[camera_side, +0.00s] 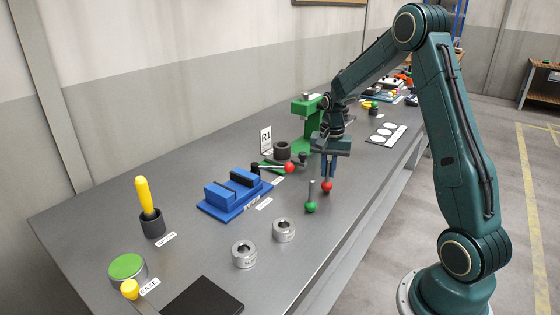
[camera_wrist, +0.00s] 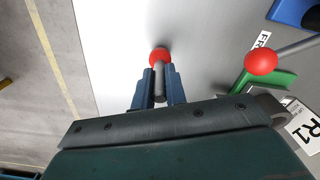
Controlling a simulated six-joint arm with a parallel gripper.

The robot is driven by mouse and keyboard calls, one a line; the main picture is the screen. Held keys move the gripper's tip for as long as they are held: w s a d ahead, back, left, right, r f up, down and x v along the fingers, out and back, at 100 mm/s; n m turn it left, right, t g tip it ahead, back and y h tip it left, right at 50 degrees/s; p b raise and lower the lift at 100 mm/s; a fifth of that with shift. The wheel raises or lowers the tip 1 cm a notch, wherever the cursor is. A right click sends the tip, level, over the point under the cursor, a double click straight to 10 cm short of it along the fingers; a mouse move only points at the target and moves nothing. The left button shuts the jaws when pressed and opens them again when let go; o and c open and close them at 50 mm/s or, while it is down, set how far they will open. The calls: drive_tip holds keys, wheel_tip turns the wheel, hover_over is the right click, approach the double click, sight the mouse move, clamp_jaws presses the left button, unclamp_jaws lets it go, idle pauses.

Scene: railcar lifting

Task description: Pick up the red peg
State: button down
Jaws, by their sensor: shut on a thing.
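The red peg (camera_side: 327,187) has a round red head at its lower end, and its shaft is mostly hidden by my fingers in the side view. My gripper (camera_side: 328,172) points down above the table with its blue fingers shut on the shaft. In the wrist view, the red peg (camera_wrist: 160,54) shows its red ball just past the fingertips. Its grey shaft lies between the two fingers of my gripper (camera_wrist: 159,76). I cannot tell whether the ball touches the table.
A red-knobbed lever (camera_side: 289,168) and a green press (camera_side: 304,110) are behind left. A blue fixture (camera_side: 232,198) and two metal rings (camera_side: 284,230) lie further left. The table's edge is close on the right.

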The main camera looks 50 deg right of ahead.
wheel_tip(320, 180, up, 19)
drive_tip(key=shift+r, duration=0.2)
idle(0.4)
idle(0.5)
